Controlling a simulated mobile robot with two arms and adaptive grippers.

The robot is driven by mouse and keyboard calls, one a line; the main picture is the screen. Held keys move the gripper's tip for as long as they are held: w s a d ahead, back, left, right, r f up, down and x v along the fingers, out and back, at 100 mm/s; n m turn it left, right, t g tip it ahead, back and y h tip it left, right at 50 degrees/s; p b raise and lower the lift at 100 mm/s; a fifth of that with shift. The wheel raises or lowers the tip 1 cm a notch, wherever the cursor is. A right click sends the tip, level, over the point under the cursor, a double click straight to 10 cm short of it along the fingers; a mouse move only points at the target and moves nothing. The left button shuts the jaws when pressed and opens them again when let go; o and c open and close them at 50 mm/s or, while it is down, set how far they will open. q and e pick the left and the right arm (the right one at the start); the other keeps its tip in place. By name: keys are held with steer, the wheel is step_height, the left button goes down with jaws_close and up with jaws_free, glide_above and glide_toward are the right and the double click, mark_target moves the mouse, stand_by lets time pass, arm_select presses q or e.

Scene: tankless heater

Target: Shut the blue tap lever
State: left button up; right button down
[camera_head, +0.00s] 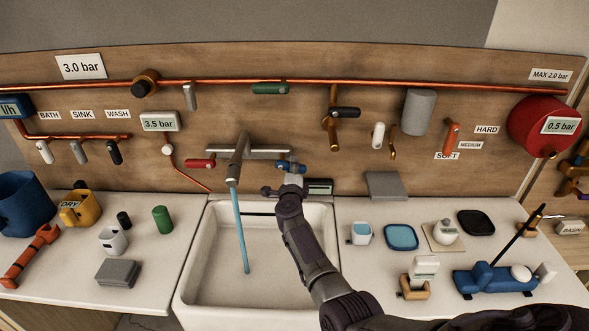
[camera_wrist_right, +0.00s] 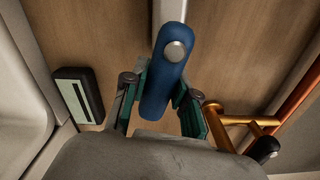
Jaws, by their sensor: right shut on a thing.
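The blue tap lever (camera_head: 291,167) sits at the right end of the grey tap (camera_head: 238,155) above the sink. A blue stream of water (camera_head: 240,230) runs from the spout into the basin. My right gripper (camera_head: 284,190) is at the blue lever, reaching up from below. In the right wrist view the blue lever (camera_wrist_right: 165,75) stands between the two green-padded fingers (camera_wrist_right: 160,100), which are shut on it. The red lever (camera_head: 201,163) is at the tap's left end. My left gripper is not in view.
The white sink (camera_head: 190,285) lies below the tap. A small dark display box (camera_head: 320,186) is just right of the gripper, also in the right wrist view (camera_wrist_right: 78,97). Brass pipework (camera_wrist_right: 240,118) is close on the right there. Counters with several objects flank the sink.

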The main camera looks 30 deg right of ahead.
steer(key=shift+r+n+p, duration=0.3)
steer(key=shift+n+p, duration=0.15)
steer(key=shift+n, duration=0.25)
steer(key=shift+r+n+p, duration=0.15)
steer(key=shift+n+p, duration=0.3)
steer(key=shift+n, duration=0.15)
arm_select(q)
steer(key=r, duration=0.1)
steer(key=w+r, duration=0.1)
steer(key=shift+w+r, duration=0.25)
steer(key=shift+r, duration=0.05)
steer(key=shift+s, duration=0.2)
